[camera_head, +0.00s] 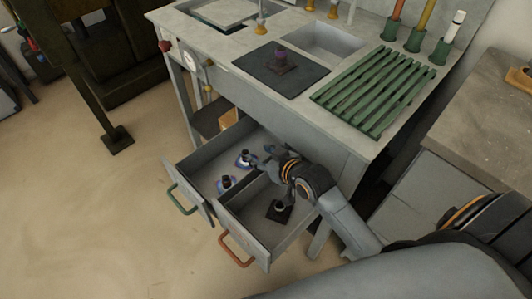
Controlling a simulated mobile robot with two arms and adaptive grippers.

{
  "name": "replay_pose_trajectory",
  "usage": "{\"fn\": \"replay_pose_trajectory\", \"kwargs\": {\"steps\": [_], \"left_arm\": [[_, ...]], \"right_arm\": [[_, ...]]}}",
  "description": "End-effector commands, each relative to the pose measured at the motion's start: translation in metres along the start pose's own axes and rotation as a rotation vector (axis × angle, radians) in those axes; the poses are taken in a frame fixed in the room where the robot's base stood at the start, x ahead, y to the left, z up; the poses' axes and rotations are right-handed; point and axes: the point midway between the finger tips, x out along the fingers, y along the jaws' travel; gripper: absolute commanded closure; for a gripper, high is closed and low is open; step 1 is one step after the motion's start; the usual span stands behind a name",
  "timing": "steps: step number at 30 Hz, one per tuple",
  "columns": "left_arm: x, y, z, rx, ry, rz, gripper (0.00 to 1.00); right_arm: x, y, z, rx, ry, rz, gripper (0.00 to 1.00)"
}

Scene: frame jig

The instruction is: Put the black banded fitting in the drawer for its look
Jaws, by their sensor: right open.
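Two drawers are pulled out under the bench. The left drawer (183,170) has a green handle (182,200); the right drawer (235,226) has an orange-red handle (236,250). A black fitting with a square base and pale ring (279,208) sits in the right drawer; I cannot make out banding. Two fittings with blue bases and dark tops, one farther back (245,158) and one nearer (227,183), are in the left drawer. My right gripper (267,156) is open over the left drawer, just right of the farther blue-based fitting; contact is unclear. My left gripper is out of view.
A dark purplish fitting (281,60) stands on a black mat (302,81) on the bench. Beside it are a recessed tray (325,42) and a green slatted rack (372,92). A grey cabinet stands at the right.

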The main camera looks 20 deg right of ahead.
Motion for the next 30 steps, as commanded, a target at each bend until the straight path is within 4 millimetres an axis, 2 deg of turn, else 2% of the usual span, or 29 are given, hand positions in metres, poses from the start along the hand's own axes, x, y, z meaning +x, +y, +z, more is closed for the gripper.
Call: {"fn": "replay_pose_trajectory", "kwargs": {"steps": [3,7,30], "left_arm": [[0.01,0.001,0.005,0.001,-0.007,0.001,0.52],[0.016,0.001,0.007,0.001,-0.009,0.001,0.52],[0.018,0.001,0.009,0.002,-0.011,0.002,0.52]], "right_arm": [[-0.016,0.001,-0.001,0.0,-0.001,0.001,0.52],[-0.023,0.001,-0.001,0.0,0.001,0.001,0.52],[-0.024,0.0,-0.001,0.0,0.003,0.001,0.52]]}}
